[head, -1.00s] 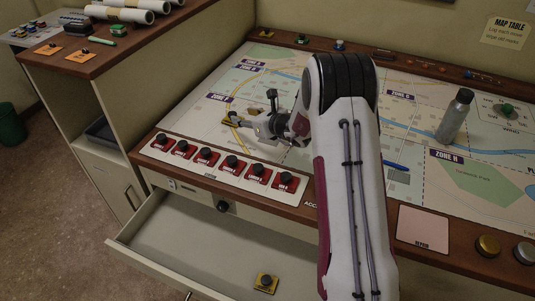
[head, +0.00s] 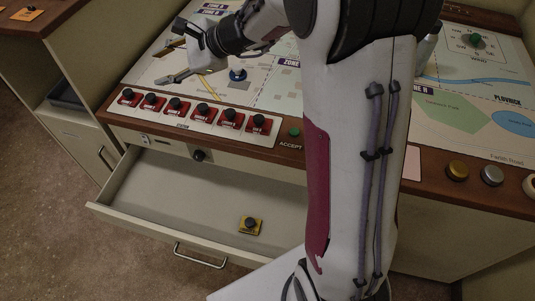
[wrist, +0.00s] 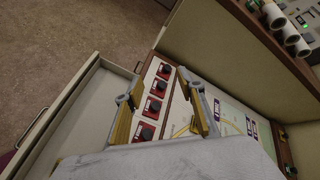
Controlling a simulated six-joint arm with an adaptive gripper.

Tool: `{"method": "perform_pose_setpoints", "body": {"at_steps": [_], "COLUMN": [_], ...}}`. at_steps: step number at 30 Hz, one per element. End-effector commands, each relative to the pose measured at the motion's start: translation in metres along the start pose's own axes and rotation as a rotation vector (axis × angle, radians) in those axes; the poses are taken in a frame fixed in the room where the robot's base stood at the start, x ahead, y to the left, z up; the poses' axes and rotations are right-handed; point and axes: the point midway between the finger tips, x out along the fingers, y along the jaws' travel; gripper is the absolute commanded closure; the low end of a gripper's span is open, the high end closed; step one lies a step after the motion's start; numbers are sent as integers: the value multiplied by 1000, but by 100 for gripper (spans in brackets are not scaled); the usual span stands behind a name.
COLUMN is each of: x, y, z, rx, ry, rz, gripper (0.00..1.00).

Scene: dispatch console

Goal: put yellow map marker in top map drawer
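The yellow map marker (head: 250,226), a small yellow block with a dark knob, sits on the floor of the open drawer (head: 190,205) directly under the map table, toward its right front. My gripper (head: 160,66) is over the left part of the map, beyond the row of red buttons and away from the marker. In the wrist view my gripper (wrist: 160,82) has its two yellow-padded fingers wide apart, with nothing between them. The wrist view also shows part of the open drawer (wrist: 85,105) to the left; the marker is not visible there.
Red tiles with black knobs (head: 176,106) line the table's front left edge. A blue marker (head: 238,75) stands on the map right of my gripper. The drawer's handle (head: 200,257) sticks out in front. My arm hides much of the table's middle.

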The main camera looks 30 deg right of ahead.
Motion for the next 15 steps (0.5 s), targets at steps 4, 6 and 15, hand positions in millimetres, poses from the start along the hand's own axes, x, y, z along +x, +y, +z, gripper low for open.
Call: {"method": "perform_pose_setpoints", "body": {"at_steps": [4, 6, 15], "x": [-21, -31, -76], "y": [24, 36, 91], "z": [29, 40, 71], "rx": [-161, -237, -559], "ry": [5, 9, 37], "rz": [66, 99, 235], "gripper": [61, 61, 61]}}
